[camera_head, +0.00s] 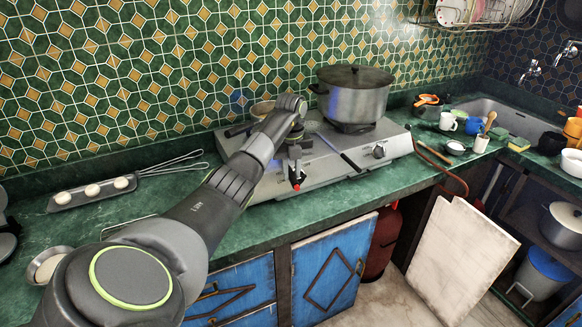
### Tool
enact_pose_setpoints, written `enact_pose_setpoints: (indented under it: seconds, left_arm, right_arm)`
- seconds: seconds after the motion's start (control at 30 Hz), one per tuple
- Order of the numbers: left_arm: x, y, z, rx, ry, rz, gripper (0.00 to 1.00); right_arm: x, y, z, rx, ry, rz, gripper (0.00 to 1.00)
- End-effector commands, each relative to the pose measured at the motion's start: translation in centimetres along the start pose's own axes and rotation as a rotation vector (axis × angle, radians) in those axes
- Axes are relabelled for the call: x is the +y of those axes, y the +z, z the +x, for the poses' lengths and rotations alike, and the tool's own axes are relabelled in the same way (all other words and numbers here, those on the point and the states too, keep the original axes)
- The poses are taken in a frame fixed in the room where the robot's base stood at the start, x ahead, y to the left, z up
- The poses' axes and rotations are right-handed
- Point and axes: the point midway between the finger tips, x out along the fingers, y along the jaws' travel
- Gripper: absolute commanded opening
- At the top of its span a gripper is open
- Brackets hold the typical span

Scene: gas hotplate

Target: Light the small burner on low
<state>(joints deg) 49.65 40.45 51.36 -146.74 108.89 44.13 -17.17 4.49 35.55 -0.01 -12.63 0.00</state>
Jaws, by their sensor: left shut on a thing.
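The steel gas hotplate (262,188) stands on the green counter against the tiled wall. A large lidded pot (355,98) sits on its right burner. The right knob (379,151) is visible on the front panel. My left gripper (297,176) is at the front panel, to the left of that knob, and is shut. The left knob appears to be between its fingers, mostly hidden by them. A small red tip shows there. I cannot make out a flame. My right gripper is not in view.
A dark stick (350,161) slants across the hotplate's front, right of my gripper. A tray with pale round pieces (92,191) and a whisk (172,166) lie left. Cups (447,121) and a sink (515,117) are right. A white board (458,262) leans below.

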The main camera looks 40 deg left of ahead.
Motion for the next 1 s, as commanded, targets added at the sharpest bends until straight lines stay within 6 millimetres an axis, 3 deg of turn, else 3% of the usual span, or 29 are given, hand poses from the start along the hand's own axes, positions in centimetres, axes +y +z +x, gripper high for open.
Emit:
enact_pose_setpoints:
  seconds: [0.1, 0.5, 0.83, 1.0]
  left_arm:
    - [0.1, -1.6, -0.8, -0.001, 0.002, 0.004, 0.00]
    - [0.1, -8.1, -1.0, 0.003, 0.001, 0.004, 0.00]
    - [0.1, -14.0, -1.1, 0.003, -0.002, 0.003, 0.00]
    - [0.1, -16.2, -0.9, 0.002, -0.001, 0.002, 0.00]
  right_arm:
    - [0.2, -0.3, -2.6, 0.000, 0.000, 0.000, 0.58]
    - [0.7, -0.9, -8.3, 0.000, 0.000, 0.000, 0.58]
    - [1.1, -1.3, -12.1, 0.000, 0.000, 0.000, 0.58]
    - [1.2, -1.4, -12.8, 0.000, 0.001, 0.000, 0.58]
